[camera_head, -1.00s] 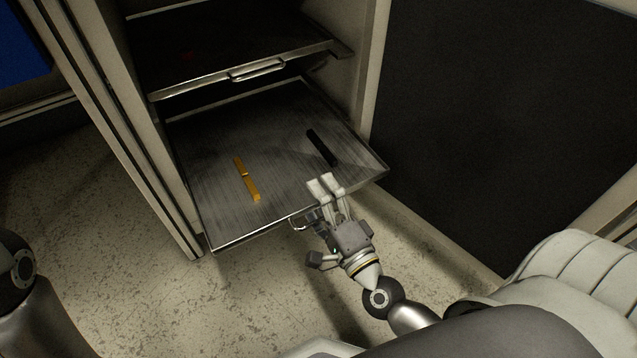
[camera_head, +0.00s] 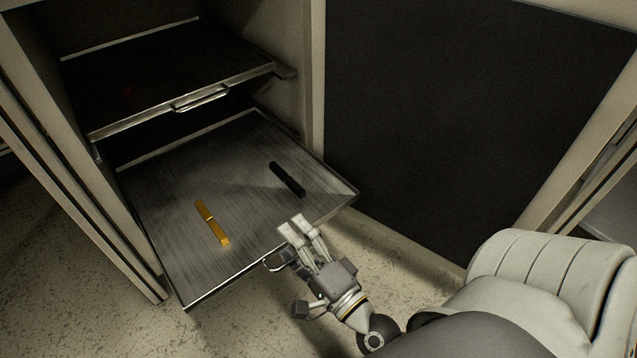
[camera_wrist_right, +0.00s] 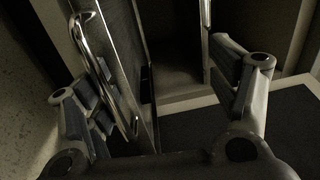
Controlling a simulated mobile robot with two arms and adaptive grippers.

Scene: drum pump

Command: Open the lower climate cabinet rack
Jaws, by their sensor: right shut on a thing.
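The lower rack (camera_head: 163,238) is a flat metal tray that stands well out of the cabinet in the head view. An orange strip (camera_head: 212,223) and a black bar (camera_head: 287,179) lie on it. A small metal handle (camera_wrist_right: 108,80) is on its front edge; it also shows partly in the head view (camera_head: 271,267). My right gripper (camera_head: 300,238) is at this front edge, shut on the handle. In the right wrist view the handle runs beside the left finger of the gripper (camera_wrist_right: 165,90). My left gripper is not in view.
The upper rack (camera_head: 150,75), with its own handle (camera_head: 200,98), sits above inside the cabinet. The cabinet's side wall (camera_head: 318,80) and a large dark panel (camera_head: 450,110) stand to the right. Speckled floor (camera_head: 240,320) lies clear in front of the rack.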

